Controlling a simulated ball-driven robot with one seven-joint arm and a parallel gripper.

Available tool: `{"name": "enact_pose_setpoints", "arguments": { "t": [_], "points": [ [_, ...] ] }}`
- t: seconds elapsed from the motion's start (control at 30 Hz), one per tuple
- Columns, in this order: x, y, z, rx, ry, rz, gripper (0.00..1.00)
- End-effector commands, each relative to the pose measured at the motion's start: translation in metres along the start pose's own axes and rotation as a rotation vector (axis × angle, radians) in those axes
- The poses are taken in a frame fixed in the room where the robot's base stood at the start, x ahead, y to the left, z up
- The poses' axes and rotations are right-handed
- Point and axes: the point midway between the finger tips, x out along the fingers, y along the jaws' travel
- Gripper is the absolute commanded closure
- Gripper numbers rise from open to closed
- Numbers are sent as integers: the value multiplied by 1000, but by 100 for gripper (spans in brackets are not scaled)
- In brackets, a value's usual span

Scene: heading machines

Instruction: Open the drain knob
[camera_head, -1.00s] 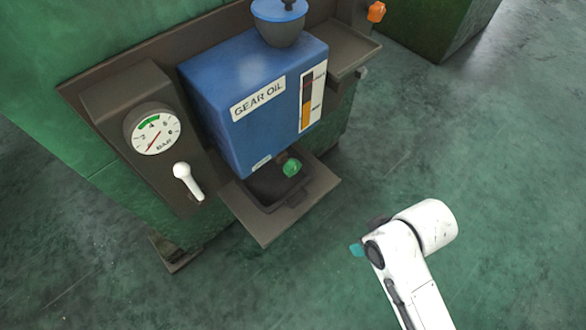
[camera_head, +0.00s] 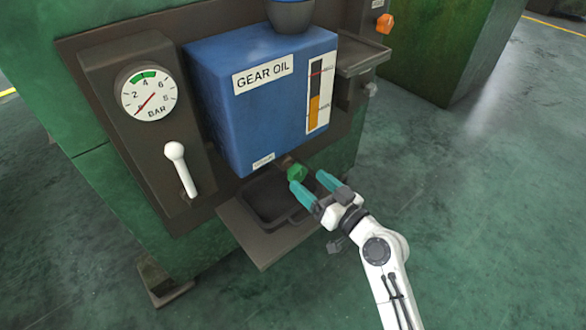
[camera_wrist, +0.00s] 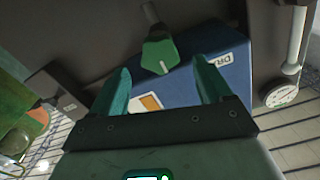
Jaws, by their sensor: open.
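The drain knob is a small green knob (camera_head: 297,172) on a brown stem under the blue gear oil tank (camera_head: 255,120). It also shows in the wrist view (camera_wrist: 160,56), top centre, with a white mark on its face. My gripper (camera_head: 312,183) has teal fingers and is open and empty. In the head view its fingertips are close to the knob, just to its right and below. In the wrist view the knob lies ahead of and between the two fingers (camera_wrist: 165,80). I cannot tell whether a finger touches it.
A dark drip tray (camera_head: 255,240) juts out below the tank and knob. A pressure gauge (camera_head: 148,93) and a white lever (camera_head: 181,170) are at the left. An orange knob (camera_head: 384,23) is at the upper right. Open floor (camera_head: 470,210) lies to the right.

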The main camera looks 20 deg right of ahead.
Motion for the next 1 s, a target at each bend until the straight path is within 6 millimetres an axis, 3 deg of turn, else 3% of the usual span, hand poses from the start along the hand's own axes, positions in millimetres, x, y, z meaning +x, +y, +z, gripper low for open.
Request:
{"name": "enact_pose_setpoints", "arguments": {
  "t": [0.2,0.4,0.83,1.0],
  "points": [
    [41,0,0,0,-1,-1,22],
    [66,0,0,0,-2,-2,22],
    [76,0,1,1,-2,0,22],
    [75,0,1,1,-2,0,37]
  ]
}}
